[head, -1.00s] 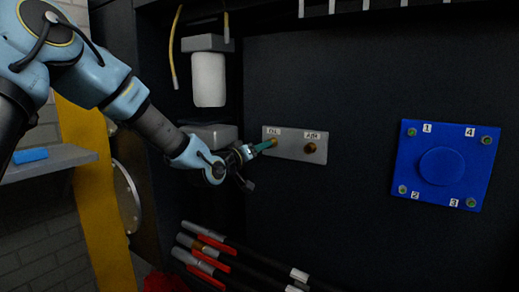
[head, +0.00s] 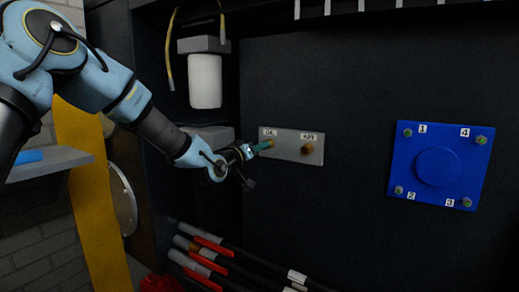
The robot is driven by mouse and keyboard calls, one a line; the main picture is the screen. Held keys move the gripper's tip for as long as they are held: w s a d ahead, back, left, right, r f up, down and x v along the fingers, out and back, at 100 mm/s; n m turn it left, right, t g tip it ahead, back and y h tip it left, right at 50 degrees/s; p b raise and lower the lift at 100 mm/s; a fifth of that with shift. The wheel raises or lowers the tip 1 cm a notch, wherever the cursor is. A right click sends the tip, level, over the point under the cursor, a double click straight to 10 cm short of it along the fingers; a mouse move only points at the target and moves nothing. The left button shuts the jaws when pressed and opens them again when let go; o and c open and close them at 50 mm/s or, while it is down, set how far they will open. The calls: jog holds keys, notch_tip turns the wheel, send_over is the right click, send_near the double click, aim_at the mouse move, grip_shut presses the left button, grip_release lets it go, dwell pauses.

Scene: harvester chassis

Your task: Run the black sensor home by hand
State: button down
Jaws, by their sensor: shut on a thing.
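A light grey port plate (head: 290,152) is on the dark chassis wall. Its left port has a label that looks like "OIL", and its right port is a brass fitting (head: 307,149) labelled "AIR". My gripper (head: 249,151) is just left of the plate, shut on a slim teal-green part (head: 262,146). The part's far end meets the left port; I cannot tell whether it is seated or only touching. The gripper's fingers hide its near end.
A blue panel (head: 438,166) with numbered corner bolts is on the wall to the right. A white canister (head: 205,80) hangs above my wrist. Several dark hoses with red and silver sleeves (head: 209,243) run below. A yellow post (head: 90,200) and grey shelf (head: 45,165) are left.

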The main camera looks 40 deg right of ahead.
dwell(0.5)
jog(key=m+b, duration=2.5)
jog(key=shift+w+d+r, duration=0.1)
jog(key=c, duration=0.6)
grip_release()
jog(key=shift+c, duration=1.2)
